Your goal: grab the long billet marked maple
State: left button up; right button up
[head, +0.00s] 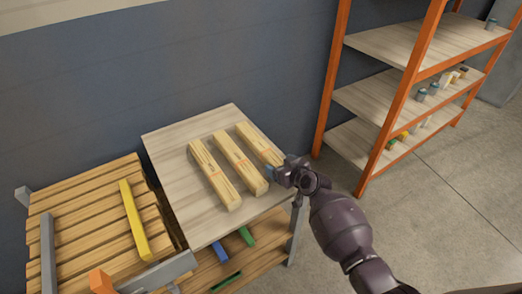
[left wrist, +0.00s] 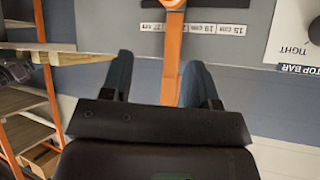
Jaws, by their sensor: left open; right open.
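Three long pale wooden billets lie side by side on the table (head: 165,150) in the head view: a left one (head: 213,175), a middle one (head: 240,163) and a right one (head: 258,142). Small reddish marks show on them but are too small to read, so I cannot tell which is maple. My right gripper (head: 271,173) is open at the near end of the right billet, partly covering it; contact is unclear. My left gripper (left wrist: 158,78) is open in the left wrist view, away from the billets, with an orange bar showing between its fingers.
A slatted wooden rack (head: 80,215) with a yellow bar (head: 133,220) stands left of the table. Blue (head: 220,252) and green (head: 246,237) pieces lie on the lower shelf. Orange-framed shelving (head: 385,100) stands right. The left wrist view shows a wall sign (left wrist: 195,28) with centimetre labels.

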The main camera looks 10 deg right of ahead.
jog(key=shift+w, duration=0.15)
jog(key=shift+r, duration=0.1)
jog(key=c, duration=1.3)
